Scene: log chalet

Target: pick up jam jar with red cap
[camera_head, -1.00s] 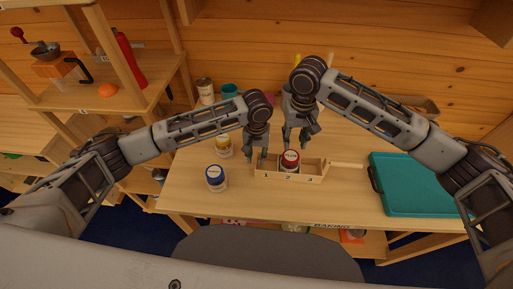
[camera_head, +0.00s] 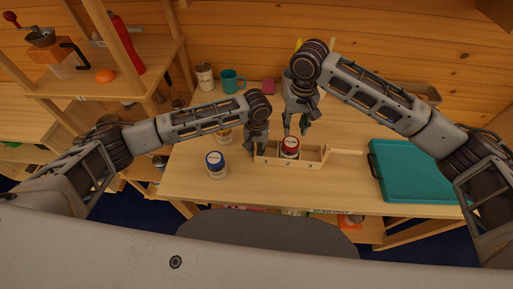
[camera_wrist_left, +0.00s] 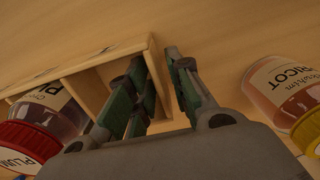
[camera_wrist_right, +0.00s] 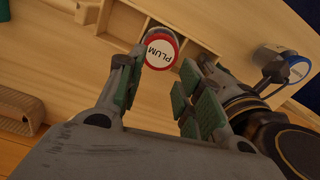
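The jam jar with the red cap (camera_head: 290,143) stands in the middle compartment of a wooden box (camera_head: 317,156) with slots numbered 1, 2 and 3. Its cap reads PLUM in the right wrist view (camera_wrist_right: 160,49). My left gripper (camera_head: 257,150) is at slot 1, left of the jar, with its fingers apart around the box's end wall. It also shows in the left wrist view (camera_wrist_left: 160,95). My right gripper (camera_head: 296,128) is open and empty above and behind the jar. In the right wrist view the jar shows beyond its spread fingers (camera_wrist_right: 158,95).
A blue-capped jar (camera_head: 216,164) stands left of the box. A yellow-capped jar (camera_head: 224,137), labelled apricot, is partly hidden behind my left arm. A teal board (camera_head: 415,172) lies at right. A teal mug (camera_head: 233,81) stands at the back.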

